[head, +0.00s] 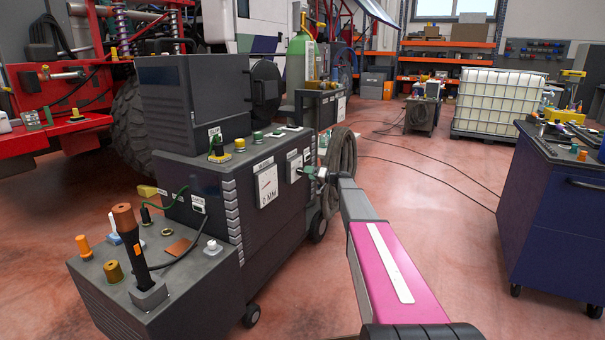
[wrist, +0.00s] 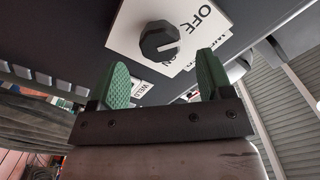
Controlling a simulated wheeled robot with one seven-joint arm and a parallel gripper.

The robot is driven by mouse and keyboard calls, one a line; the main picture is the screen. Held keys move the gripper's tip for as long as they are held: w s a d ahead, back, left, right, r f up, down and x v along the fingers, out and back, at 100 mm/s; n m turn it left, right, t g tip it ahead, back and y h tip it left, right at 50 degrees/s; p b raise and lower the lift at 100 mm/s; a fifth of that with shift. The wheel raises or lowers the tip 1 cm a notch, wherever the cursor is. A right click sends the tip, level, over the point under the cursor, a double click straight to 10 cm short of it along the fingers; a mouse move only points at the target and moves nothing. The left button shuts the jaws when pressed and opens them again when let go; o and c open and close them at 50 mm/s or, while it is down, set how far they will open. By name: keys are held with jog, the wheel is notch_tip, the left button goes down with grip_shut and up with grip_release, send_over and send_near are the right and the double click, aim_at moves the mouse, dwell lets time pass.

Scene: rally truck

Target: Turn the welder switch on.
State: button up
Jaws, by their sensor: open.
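The welder (head: 225,195) is a dark grey cabinet in the middle-left of the head view. The plate also shows on the welder's right-hand face in the head view (head: 292,163). My gripper (wrist: 162,66) is open, with green pads apart and nothing between them. Its fingertips are close to the plate, and the knob appears just beyond the gap, roughly centred. I cannot tell whether the pads touch it. In the head view my gripper (head: 308,171) partly covers the switch area.
A white gauge plate (head: 267,184) sits left of the switch. Coiled hose (head: 341,160) hangs at the welder's far end. A dark blue tool cart (head: 550,205) stands at right. The red floor between is mostly clear, with cables crossing it farther back.

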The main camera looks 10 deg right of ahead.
aim_at(301, 172)
jog(key=shift+x, duration=2.35)
jog(key=c, duration=0.9)
jog(key=shift+c, duration=0.2)
